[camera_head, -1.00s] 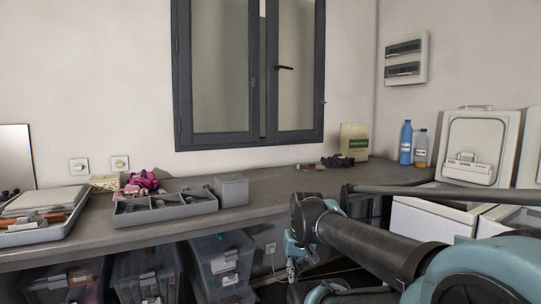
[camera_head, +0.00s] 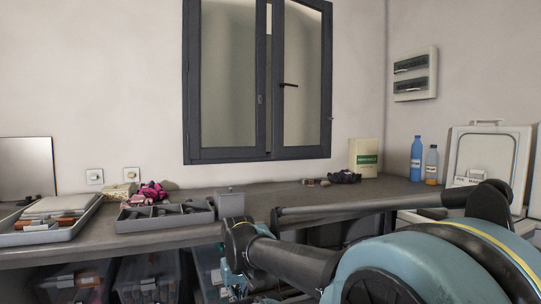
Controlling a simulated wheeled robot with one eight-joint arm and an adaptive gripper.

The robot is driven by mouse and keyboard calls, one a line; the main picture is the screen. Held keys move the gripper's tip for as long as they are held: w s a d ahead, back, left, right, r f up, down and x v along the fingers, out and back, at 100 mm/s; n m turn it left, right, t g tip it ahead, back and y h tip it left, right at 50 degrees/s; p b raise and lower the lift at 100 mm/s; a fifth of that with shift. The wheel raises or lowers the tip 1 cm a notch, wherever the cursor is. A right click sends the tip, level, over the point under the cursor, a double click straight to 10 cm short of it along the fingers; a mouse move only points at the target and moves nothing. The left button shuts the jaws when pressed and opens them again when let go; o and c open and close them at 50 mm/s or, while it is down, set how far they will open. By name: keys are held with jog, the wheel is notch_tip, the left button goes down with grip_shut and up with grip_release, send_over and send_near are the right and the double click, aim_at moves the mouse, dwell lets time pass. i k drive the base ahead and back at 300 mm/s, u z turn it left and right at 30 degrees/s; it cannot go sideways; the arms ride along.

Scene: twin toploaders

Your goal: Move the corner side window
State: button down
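The corner side window (camera_head: 259,153) is in the back wall above the worktop, near the room's corner. It has a dark grey frame and two tall panes. The right sash (camera_head: 303,80) carries a dark handle (camera_head: 288,85). A narrow gap shows between the two sashes near the top, so they do not look fully closed. My arm reaches across the lower right of the picture, below and in front of the window. My gripper (camera_head: 232,284) is low at the worktop's front edge, mostly hidden by my arm and cut by the frame. Its fingers cannot be made out.
The grey worktop (camera_head: 290,195) runs below the window. It holds a divided tray (camera_head: 127,222), a left tray (camera_head: 20,238), pink cloth (camera_head: 152,192), a green-cream box (camera_head: 364,170) and bottles (camera_head: 416,160). White toploaders (camera_head: 480,135) stand right. Bins (camera_head: 150,280) sit below.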

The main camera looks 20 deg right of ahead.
aim_at(300, 32)
jog(key=k, duration=1.15)
jog(key=z, duration=0.6)
jog(key=i, duration=1)
jog(key=u, duration=0.05)
